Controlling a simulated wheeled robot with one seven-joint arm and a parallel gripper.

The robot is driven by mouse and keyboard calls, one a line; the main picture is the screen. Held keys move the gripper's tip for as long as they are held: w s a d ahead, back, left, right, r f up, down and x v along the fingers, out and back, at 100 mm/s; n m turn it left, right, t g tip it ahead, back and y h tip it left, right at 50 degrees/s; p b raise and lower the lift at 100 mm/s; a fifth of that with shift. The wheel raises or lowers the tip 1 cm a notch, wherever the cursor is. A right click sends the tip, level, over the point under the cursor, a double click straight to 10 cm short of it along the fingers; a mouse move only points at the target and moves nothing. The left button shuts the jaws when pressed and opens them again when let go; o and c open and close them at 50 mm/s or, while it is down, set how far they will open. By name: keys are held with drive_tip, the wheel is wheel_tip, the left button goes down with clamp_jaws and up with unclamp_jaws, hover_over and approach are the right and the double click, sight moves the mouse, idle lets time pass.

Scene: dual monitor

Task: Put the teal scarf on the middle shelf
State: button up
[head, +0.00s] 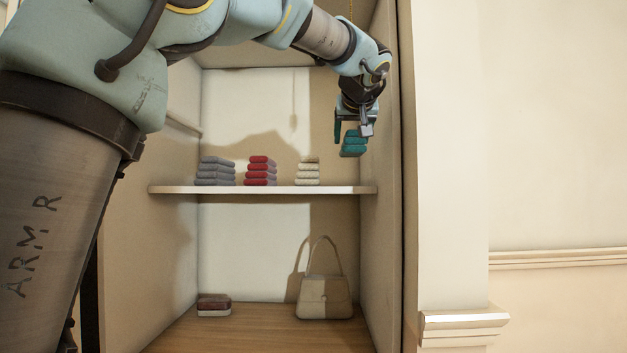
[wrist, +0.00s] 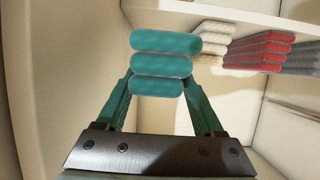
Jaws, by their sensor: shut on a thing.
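The teal scarf (head: 354,144), a folded stack of rolls, is held in the air by my gripper (head: 354,128). In the wrist view the scarf (wrist: 165,63) sits between the two fingers of my gripper (wrist: 163,85), which is shut on it. The white middle shelf (head: 270,190) is below and to the left of the scarf in the head view. The scarf is apart from the shelf, near the cabinet's right wall. The shelf edge (wrist: 245,18) also shows at the upper right of the wrist view.
On the shelf are folded grey (head: 215,171), red (head: 260,171) and cream (head: 307,171) stacks. Free shelf room lies right of the cream stack. A beige handbag (head: 325,296) and a small brown-and-white item (head: 214,305) stand on the wooden floor below. The cabinet's right wall (head: 381,230) is close.

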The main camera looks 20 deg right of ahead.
drive_tip(key=r+p+x, duration=0.1)
drive_tip(key=p+x, duration=0.1)
drive_tip(key=x, duration=0.3)
drive_tip(key=w+r+p+x, duration=0.1)
drive_tip(key=p+x, duration=0.2)
drive_tip(key=x, duration=0.3)
drive_tip(key=r+p+x, duration=0.1)
drive_tip(key=p+x, duration=0.2)
drive_tip(key=x, duration=0.2)
drive_tip(key=shift+w+d+r, duration=0.25)
drive_tip(key=shift+w+d, duration=0.15)
wheel_tip(320, 180, down, 3)
drive_tip(key=shift+f, duration=0.15)
drive_tip(key=shift+w+d+f+p, duration=0.1)
drive_tip(key=shift+w+f+p, duration=0.15)
drive_tip(key=shift+f+p, duration=0.3)
drive_tip(key=shift+f, duration=0.1)
drive_tip(key=shift+f, duration=0.1)
drive_tip(key=o, duration=1.4)
